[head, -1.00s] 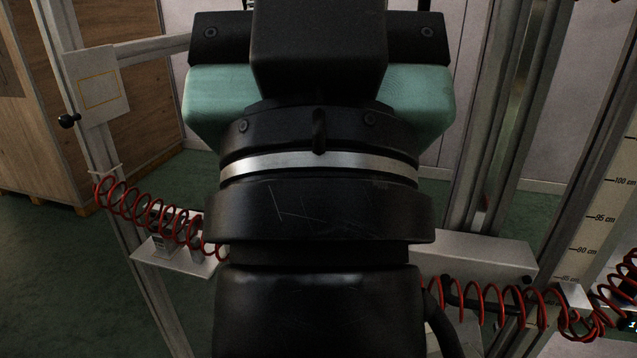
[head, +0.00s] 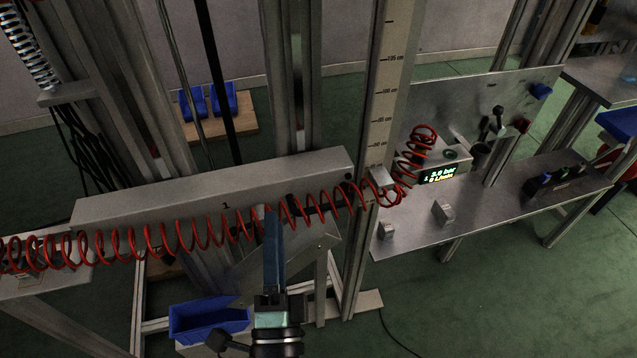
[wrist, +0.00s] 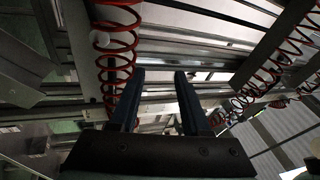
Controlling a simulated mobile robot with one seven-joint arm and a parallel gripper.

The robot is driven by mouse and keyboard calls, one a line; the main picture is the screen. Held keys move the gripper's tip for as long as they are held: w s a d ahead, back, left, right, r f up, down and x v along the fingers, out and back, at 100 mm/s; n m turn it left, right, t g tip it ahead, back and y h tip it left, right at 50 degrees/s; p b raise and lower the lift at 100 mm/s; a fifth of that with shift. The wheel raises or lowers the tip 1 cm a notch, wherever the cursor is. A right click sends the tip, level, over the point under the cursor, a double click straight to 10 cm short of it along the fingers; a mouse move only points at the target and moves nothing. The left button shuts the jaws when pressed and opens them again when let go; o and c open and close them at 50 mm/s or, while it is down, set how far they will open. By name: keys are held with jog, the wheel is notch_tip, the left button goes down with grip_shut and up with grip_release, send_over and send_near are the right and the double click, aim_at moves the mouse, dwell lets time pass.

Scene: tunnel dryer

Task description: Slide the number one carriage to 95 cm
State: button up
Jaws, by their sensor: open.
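The carriage is a long grey box beam (head: 215,190) marked 1, running across the frame in the head view. Its right end is close to the vertical scale (head: 388,85), which has cm marks.
A metal shelf (head: 420,215) with a lit display (head: 439,175) stands right. A blue bin (head: 208,320) is low left. Upright posts stand behind. Green floor is clear at lower right.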

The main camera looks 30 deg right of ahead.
aim_at(323, 205)
jog(key=s+d+f+m+g+h, duration=0.3)
jog(key=s+f+m+g, duration=0.1)
jog(key=s+f, duration=0.25)
jog(key=x, duration=1.3)
jog(key=shift+w+a+f, duration=0.2)
jog(key=shift+w+f, duration=0.2)
jog(key=shift+y, duration=0.3)
grip_shut()
